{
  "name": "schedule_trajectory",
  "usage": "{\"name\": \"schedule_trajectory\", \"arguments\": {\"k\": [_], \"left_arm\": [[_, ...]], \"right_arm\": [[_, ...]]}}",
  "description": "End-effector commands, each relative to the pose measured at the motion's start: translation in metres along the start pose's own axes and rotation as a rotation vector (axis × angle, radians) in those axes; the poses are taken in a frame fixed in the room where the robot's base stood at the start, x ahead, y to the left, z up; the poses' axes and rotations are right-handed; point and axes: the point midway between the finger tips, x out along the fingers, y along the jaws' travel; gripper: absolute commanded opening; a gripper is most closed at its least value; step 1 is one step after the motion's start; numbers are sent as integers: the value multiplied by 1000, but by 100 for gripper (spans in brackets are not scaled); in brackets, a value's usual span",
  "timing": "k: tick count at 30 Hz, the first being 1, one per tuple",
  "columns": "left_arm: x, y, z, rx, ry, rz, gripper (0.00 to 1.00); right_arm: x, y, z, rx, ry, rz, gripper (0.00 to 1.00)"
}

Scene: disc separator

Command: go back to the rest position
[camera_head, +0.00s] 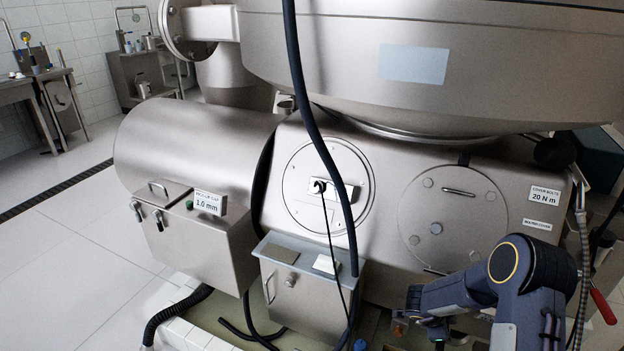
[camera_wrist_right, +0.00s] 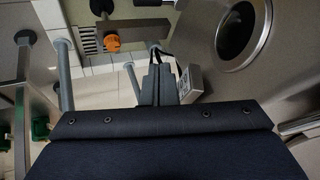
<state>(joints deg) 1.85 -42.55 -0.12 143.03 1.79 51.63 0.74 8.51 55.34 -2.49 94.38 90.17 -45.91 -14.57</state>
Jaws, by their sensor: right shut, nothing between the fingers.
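My right arm (camera_head: 530,270) comes in at the lower right of the head view, bent, in front of the separator's lower housing. My right gripper (camera_wrist_right: 157,84) shows in the wrist view with its two dark fingers together and nothing between them. In the head view I cannot clearly make out its fingertips. My left arm and left gripper are in neither view.
The big steel separator (camera_head: 460,80) fills the head view, with a round bolted cover (camera_head: 453,222) close behind my right arm. A small box with a tray top (camera_head: 308,263) stands left of the arm. An orange knob (camera_wrist_right: 112,43) lies beyond the fingers. Floor (camera_head: 75,235) is clear at left.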

Motion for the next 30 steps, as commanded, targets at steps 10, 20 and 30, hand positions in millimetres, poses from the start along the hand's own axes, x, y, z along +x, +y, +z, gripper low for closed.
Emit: {"name": "schedule_trajectory", "arguments": {"k": [10, 20, 30], "left_arm": [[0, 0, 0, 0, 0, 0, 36], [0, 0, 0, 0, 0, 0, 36], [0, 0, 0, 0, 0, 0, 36]], "right_arm": [[-172, -93, -44, -176, -350, -559, 0], [-356, 8, -65, -708, -623, -927, 0], [-384, 150, -74, -1141, -649, -882, 0]]}}
